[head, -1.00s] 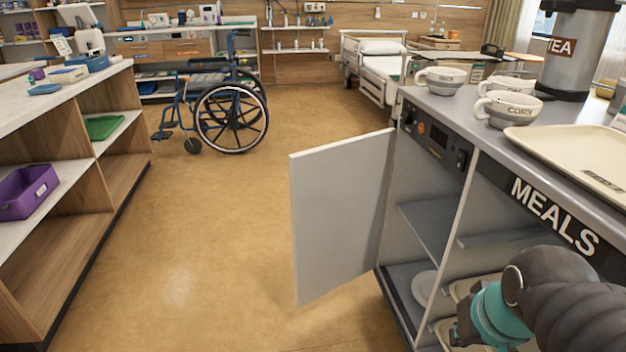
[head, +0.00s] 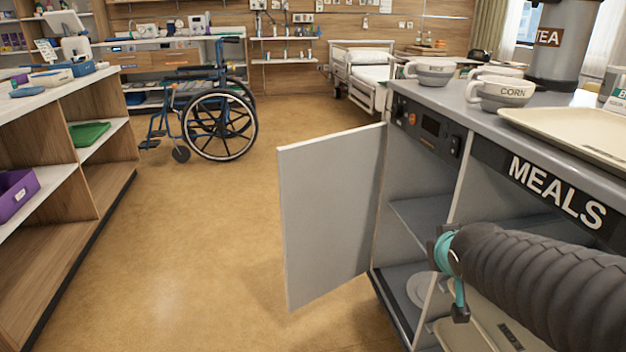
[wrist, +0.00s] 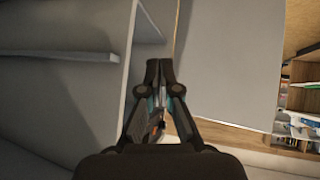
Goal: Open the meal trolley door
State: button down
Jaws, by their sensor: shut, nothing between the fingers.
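The meal trolley (head: 480,140) stands at the right with "MEALS" on its front edge. Its grey-white door (head: 330,215) stands wide open, swung out to the left from the far end of the cabinet. The door also shows in the wrist view (wrist: 228,70), beyond and to the right of my fingertips. My gripper (wrist: 159,68) is shut and empty, with its fingertips together. In the head view my gripper (head: 440,255) is in front of the open compartments, right of the door and apart from it. My arm hides part of the lower shelves.
Cups (head: 500,93) and a cream tray (head: 575,130) stand on the trolley top, with a tea urn (head: 562,45) behind. Plates lie on the lower trolley shelves. A shelf unit (head: 85,190) lines the left. A wheelchair (head: 215,115) stands farther back. The floor between is clear.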

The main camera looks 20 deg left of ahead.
jog(key=w+a+n+t+y+b, duration=0.1)
jog(key=w+a+t+y, duration=0.1)
jog(key=w+a, duration=0.4)
jog(key=n+y+b, duration=0.2)
jog(key=n+y, duration=0.4)
jog(key=y, duration=0.5)
send_near(294, 169)
jog(key=x, duration=0.7)
jog(key=shift+a, duration=0.15)
jog(key=shift+a+m+b, duration=0.1)
jog(key=shift+m+b, duration=0.2)
jog(key=shift+b, duration=0.05)
